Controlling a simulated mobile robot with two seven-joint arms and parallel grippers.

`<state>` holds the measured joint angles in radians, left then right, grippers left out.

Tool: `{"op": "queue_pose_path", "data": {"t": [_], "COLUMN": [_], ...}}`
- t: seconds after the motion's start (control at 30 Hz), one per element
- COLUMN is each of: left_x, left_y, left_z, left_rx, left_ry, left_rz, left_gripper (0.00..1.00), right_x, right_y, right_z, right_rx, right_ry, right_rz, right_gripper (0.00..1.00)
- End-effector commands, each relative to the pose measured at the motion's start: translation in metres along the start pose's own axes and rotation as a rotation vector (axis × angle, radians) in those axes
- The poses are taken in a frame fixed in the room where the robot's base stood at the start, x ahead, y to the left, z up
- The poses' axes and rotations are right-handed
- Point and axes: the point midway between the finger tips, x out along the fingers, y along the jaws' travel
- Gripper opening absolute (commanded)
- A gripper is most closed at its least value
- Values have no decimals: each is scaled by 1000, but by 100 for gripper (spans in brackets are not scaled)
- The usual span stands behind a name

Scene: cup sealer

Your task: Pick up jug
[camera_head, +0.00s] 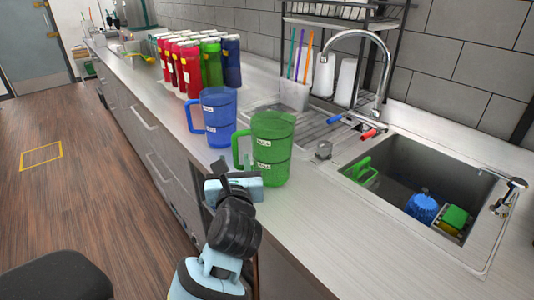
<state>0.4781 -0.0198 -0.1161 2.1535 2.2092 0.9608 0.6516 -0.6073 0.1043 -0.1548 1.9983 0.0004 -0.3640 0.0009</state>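A green jug (272,150) with small white labels stands upright near the front edge of the counter, its handle (243,152) pointing left. A blue jug (218,118) stands upright behind it to the left, its handle also on the left. My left gripper (228,168) reaches up from the bottom of the picture, just in front of and below the green jug's handle. Its fingers are seen from behind and partly hidden by its own body, so I cannot tell if they are open or touching the handle. My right gripper is not in view.
Several red, green and blue bottles (190,68) stand behind the jugs. The sink (400,165) on the right holds a blue item (422,207) and a green-yellow sponge (454,219). A faucet (384,75) and straw holder (294,94) stand behind. The front-right counter is clear.

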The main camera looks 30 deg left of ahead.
Motion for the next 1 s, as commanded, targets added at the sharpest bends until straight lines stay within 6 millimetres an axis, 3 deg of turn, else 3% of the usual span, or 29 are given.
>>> {"op": "queue_pose_path", "data": {"t": [0.3,0.63,0.97,1.0], "left_x": [18,59,64,64], "left_y": [0,-2,-2,-2], "left_z": [2,5,4,4], "left_rx": [0,1,-1,-1], "left_ry": [-3,-3,-1,-1], "left_rz": [1,1,0,0], "left_gripper": [39,39,39,34], "right_x": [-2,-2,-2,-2], "right_y": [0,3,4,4], "right_z": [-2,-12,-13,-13], "right_rx": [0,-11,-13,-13], "right_ry": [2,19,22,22], "right_rz": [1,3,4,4], "right_gripper": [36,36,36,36]}}
